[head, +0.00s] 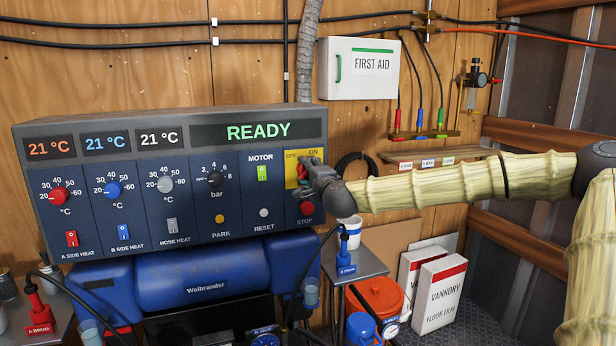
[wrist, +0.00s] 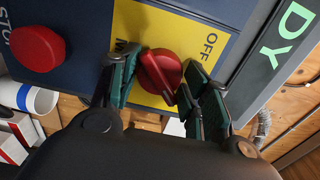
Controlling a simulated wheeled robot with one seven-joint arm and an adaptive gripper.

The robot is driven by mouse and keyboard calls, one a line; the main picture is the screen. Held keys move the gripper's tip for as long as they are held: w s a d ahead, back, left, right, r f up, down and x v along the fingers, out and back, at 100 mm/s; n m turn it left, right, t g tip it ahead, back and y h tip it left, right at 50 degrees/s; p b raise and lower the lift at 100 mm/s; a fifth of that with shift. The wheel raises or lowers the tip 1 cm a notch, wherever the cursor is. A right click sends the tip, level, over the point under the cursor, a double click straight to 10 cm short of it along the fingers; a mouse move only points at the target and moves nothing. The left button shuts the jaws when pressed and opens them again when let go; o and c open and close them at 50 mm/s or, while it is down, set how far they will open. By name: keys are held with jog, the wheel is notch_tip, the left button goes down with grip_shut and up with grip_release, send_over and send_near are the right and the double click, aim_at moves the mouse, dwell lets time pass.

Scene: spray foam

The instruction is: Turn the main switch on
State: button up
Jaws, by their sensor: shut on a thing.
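The main switch is a red rotary knob on a yellow plate (head: 291,173) at the right end of the control panel. The plate carries OFF at its left and ON at its right. In the wrist view the red knob (wrist: 157,70) sits between the green-padded fingers of my gripper (wrist: 160,82), which is shut on it. Its raised handle lies at a slant; part of the plate's lettering is hidden by a finger. In the head view my gripper (head: 309,173) covers most of the knob. The panel display (head: 258,132) reads READY.
The red STOP button (head: 307,208) is just below my gripper and also shows in the wrist view (wrist: 37,48). The green MOTOR switch (head: 262,173) is to the left. A small table (head: 362,263) with a cup and a blue fitting stands below my gripper.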

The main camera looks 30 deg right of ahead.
jog(key=shift+f, duration=0.1)
dwell(0.3)
jog(key=o, duration=1)
jog(key=shift+v, duration=5.9)
jog(key=shift+s+d, duration=0.1)
jog(key=shift+f, duration=0.1)
